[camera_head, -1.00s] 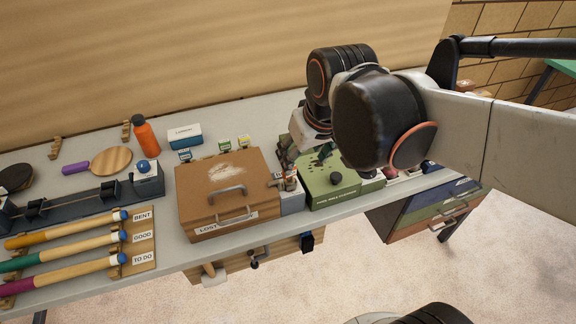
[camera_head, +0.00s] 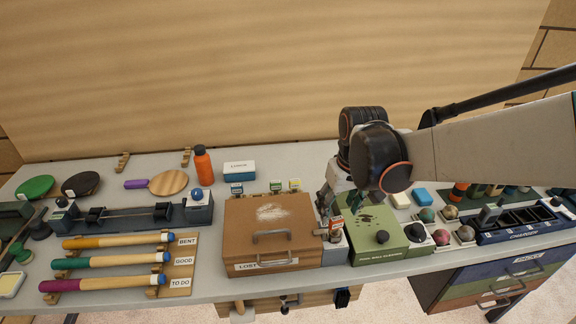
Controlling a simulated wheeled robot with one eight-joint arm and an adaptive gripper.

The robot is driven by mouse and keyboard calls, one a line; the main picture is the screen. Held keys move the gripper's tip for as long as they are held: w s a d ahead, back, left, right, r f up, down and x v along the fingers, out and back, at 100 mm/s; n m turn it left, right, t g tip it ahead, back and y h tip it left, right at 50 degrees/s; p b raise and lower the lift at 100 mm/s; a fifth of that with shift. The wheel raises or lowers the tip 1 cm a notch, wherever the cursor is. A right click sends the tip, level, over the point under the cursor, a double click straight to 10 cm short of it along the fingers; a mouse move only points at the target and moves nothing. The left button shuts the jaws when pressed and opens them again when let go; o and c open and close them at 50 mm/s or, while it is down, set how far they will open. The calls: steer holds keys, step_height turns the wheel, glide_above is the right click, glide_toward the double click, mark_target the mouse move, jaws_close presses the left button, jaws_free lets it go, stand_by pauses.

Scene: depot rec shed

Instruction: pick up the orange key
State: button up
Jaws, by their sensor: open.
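I cannot make out an orange key for certain. A small item with orange and white on it (camera_head: 336,224) stands at a grey holder (camera_head: 336,250), between the brown lost-property box and the green box. It is too small to tell whether it is the key. My gripper (camera_head: 326,203) is open, hanging over the bench just behind that holder, between the two boxes. Its fingers are small and dark in this view, and my wrist hides part of the bench behind them. I see nothing held in it.
The brown box (camera_head: 240,230) stands left of my gripper, the green box (camera_head: 372,250) right. Free bench lies at back left.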

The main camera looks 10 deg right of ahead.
mark_target(337, 219)
steer(key=shift+w+d+f+b, duration=0.15)
steer(key=shift+f+b, duration=0.25)
steer(key=shift+f, duration=0.75)
steer(key=shift+w+d+f+b, duration=0.15)
steer(key=shift+f+b, duration=0.25)
steer(key=shift+f, duration=0.8)
steer(key=shift+w+f+b, duration=0.25)
steer(key=shift+f+b, duration=0.15)
steer(key=shift+f, duration=0.75)
steer(key=shift+r, duration=0.1)
steer(key=c, duration=1.1)
